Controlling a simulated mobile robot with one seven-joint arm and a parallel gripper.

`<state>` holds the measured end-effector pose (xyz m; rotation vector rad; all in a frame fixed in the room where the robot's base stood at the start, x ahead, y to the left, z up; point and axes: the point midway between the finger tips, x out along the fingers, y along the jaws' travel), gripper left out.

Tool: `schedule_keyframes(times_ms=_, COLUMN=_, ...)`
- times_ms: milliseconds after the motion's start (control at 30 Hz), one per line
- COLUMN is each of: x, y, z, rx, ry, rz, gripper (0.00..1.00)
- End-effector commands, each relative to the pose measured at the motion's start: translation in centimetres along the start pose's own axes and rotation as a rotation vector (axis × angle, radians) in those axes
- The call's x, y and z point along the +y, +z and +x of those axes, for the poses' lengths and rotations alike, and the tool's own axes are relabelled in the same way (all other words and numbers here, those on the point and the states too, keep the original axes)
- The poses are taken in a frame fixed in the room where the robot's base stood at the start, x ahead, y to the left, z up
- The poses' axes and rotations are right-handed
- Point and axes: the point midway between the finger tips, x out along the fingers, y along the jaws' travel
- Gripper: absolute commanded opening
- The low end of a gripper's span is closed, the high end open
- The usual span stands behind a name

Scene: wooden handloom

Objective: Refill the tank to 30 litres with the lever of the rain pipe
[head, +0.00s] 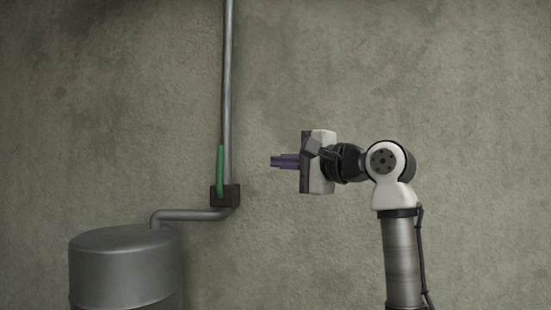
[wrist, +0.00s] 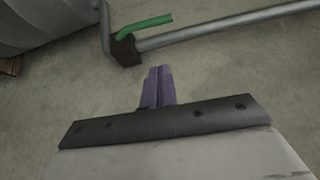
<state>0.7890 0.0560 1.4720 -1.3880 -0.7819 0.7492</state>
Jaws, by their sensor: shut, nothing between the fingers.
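The green lever (head: 220,170) stands upright, along the pipe, on a dark valve block (head: 231,196) on the grey rain pipe (head: 228,80). The metal tank (head: 125,265) is at the lower left, and a bent outlet pipe (head: 185,214) runs from the block to its top. My gripper (head: 272,161) is shut and empty, to the right of the lever and apart from it, at about the height of its upper part. In the wrist view the lever (wrist: 145,26), block (wrist: 125,49) and tank (wrist: 45,22) lie beyond my shut fingers (wrist: 160,72). No level reading shows.
A plain rough wall (head: 470,90) fills the background. The space between my fingers and the lever looks clear. The pipe rises out of the top of the head view.

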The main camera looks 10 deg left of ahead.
Motion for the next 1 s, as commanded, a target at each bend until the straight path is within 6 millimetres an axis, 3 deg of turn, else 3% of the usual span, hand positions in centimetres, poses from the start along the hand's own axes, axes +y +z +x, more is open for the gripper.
schedule_keyframes(times_ms=200, x=-0.4, y=0.0, z=4.9, rx=0.000, ry=0.001, rz=0.001, gripper=0.00)
schedule_keyframes(times_ms=400, x=-0.3, y=0.6, z=8.5, rx=0.001, ry=0.000, rz=-0.003, gripper=0.00)
schedule_keyframes(times_ms=633, x=-0.1, y=2.4, z=10.2, rx=0.003, ry=0.000, rz=-0.001, gripper=0.00)
schedule_keyframes(times_ms=1000, x=0.0, y=2.7, z=10.5, rx=0.003, ry=-0.002, rz=-0.001, gripper=0.00)
